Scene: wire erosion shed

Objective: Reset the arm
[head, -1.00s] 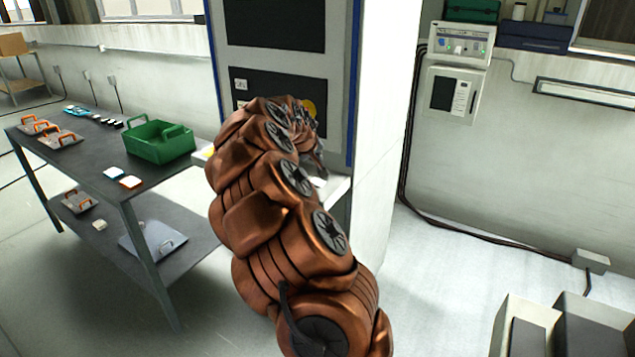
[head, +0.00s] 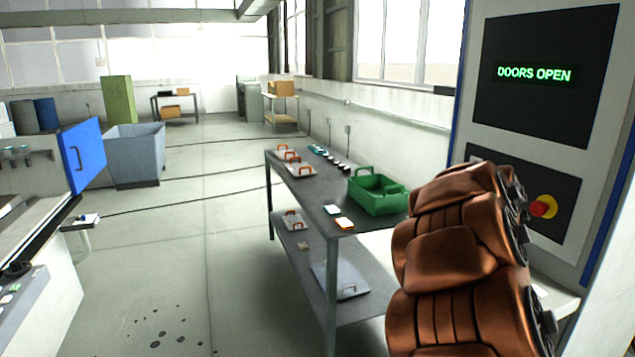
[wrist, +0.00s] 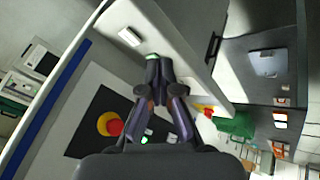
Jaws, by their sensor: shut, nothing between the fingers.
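My copper arm fills the lower right of the head view, and its end is hidden there behind its own links. My gripper (wrist: 160,75) shows in the middle of the wrist view, its dark fingertips together and nothing between them. It is beside the machine's control panel (head: 530,140), whose screen reads "DOORS OPEN". The red stop button on a yellow ring (head: 542,207) is at the panel's lower part, and it also shows left of the gripper in the wrist view (wrist: 109,124).
A grey two-level table (head: 325,215) left of my arm holds a green basket (head: 378,192) and orange-handled plates. A blue door (head: 83,155) and a grey bin (head: 135,155) stand at the left. The floor between is open, with dark spots.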

